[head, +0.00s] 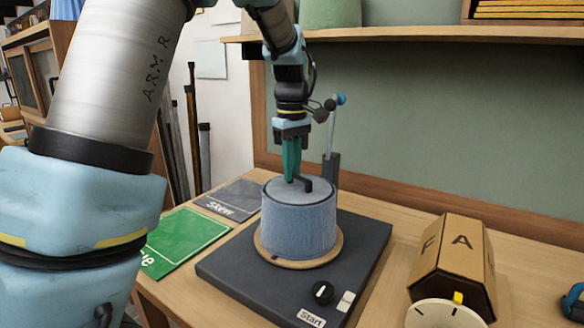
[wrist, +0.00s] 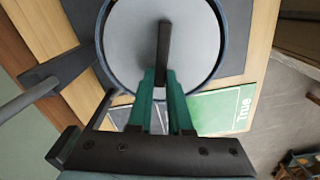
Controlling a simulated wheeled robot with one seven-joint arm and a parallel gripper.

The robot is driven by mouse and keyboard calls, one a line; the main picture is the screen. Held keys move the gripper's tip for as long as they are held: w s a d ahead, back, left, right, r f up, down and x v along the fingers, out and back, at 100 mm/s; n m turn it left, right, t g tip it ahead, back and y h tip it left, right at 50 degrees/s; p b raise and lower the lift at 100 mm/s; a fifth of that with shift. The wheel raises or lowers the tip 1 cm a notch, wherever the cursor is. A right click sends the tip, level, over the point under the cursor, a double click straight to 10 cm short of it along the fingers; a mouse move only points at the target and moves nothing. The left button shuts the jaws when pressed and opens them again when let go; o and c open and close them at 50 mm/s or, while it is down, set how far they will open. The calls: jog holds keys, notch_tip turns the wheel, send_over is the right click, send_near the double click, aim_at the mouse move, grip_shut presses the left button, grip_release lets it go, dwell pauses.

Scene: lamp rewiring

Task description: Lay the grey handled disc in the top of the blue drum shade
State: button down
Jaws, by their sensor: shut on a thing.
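The blue drum shade (head: 298,226) stands upright on a round wooden base on the dark board. The grey disc (head: 285,190) is at the shade's top, level with the rim. In the wrist view the grey disc (wrist: 132,42) sits inside the circle of the shade's blue rim (wrist: 222,66). I cannot tell whether its full edge rests there. My gripper (head: 291,177) points down from above, its green fingers shut on the disc's dark handle (head: 305,183). The handle (wrist: 164,50) also shows between the fingertips in the wrist view.
A post with a blue-tipped lever (head: 332,150) stands close behind the shade. The dark board (head: 245,270) carries a knob (head: 322,292) and a Start label. A green mat (head: 180,240) lies left, a lettered wooden block (head: 452,262) right. A shelf (head: 420,33) runs above.

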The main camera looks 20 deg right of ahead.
jog(key=c, duration=0.8)
grip_release()
jog(key=shift+o, duration=0.5)
jog(key=o, duration=0.4)
jog(key=shift+r, duration=0.15)
jog(key=shift+r+p, duration=3.55)
jog(key=shift+r, duration=0.35)
jog(key=shift+f, duration=0.1)
